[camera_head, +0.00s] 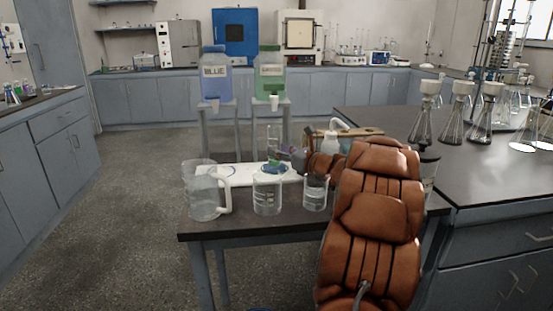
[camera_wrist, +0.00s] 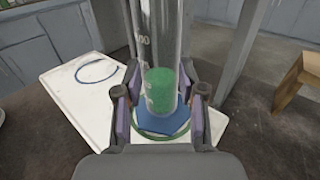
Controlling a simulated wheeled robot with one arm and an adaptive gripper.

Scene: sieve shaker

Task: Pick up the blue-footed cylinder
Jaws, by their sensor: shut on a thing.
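The blue-footed cylinder (camera_wrist: 160,40) is a clear graduated cylinder standing upright, with green content low inside and a blue foot (camera_wrist: 163,128) at its base. My gripper (camera_wrist: 161,100) is shut around its lower part, just above the foot. In the head view the cylinder (camera_head: 273,140) rises above the white board, with its blue foot (camera_head: 274,169) near the board's surface. My gripper (camera_head: 292,155) reaches it from the right. I cannot tell whether the foot touches the board.
The white board (camera_head: 215,167) lies on a small dark table (camera_head: 232,227) and bears a blue ring (camera_wrist: 97,70) and a green ring. A clear pitcher (camera_head: 205,195) and beakers (camera_head: 267,195) stand in front.

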